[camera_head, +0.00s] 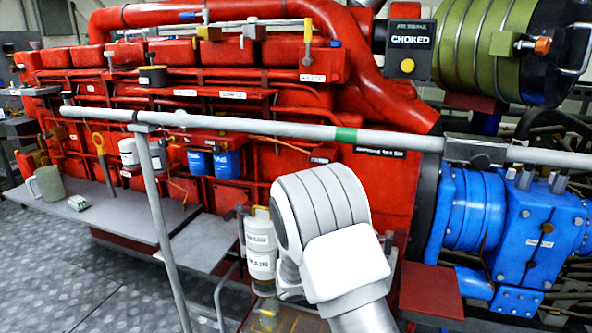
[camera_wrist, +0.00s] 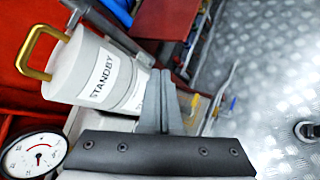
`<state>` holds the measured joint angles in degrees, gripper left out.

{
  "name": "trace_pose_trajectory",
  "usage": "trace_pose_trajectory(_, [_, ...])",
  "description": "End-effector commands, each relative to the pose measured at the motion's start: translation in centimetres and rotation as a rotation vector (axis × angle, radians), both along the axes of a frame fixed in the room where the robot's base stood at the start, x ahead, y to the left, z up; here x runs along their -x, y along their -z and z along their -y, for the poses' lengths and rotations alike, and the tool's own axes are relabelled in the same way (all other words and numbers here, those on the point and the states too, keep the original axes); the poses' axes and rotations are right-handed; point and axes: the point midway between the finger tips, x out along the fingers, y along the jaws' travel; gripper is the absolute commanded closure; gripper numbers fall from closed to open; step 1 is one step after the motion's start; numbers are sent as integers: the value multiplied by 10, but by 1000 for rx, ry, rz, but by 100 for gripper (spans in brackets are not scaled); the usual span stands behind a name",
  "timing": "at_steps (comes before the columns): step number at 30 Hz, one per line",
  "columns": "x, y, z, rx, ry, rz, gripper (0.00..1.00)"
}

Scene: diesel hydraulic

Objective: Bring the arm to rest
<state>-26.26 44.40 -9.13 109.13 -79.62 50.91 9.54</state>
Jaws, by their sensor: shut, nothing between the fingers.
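My gripper (camera_wrist: 161,76) shows in the wrist view with its two grey fingers together and nothing between them. A white canister labelled STANDBY (camera_wrist: 98,75), with a brass handle (camera_wrist: 42,58), is just left of the fingers; I cannot tell whether they touch it. In the head view my white and grey arm is bent in front of the engine's lower part, and my gripper is hidden there. A white canister (camera_head: 260,232) is just left of the arm, above another labelled MAIN (camera_head: 262,266).
A red engine (camera_head: 210,75) fills the back, with a grey rail (camera_head: 250,128) across it. A blue pump unit (camera_head: 530,235) is at right. A mug (camera_head: 48,184) stands on a grey shelf at left. A round gauge (camera_wrist: 36,155) is near my gripper.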

Motion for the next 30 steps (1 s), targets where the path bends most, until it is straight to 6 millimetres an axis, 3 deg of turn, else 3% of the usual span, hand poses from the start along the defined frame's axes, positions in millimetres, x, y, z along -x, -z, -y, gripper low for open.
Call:
trace_pose_trajectory(1, [8, -20, 8, -45, 58, 27, 100])
trace_pose_trajectory(3, [21, -41, 17, -103, 132, 55, 100])
trace_pose_trajectory(12, [88, -116, 41, -370, 424, 170, 100])
trace_pose_trajectory(20, [152, -164, 45, -619, 631, 269, 100])
trace_pose_trajectory(30, [233, -208, 27, -965, 833, 398, 100])
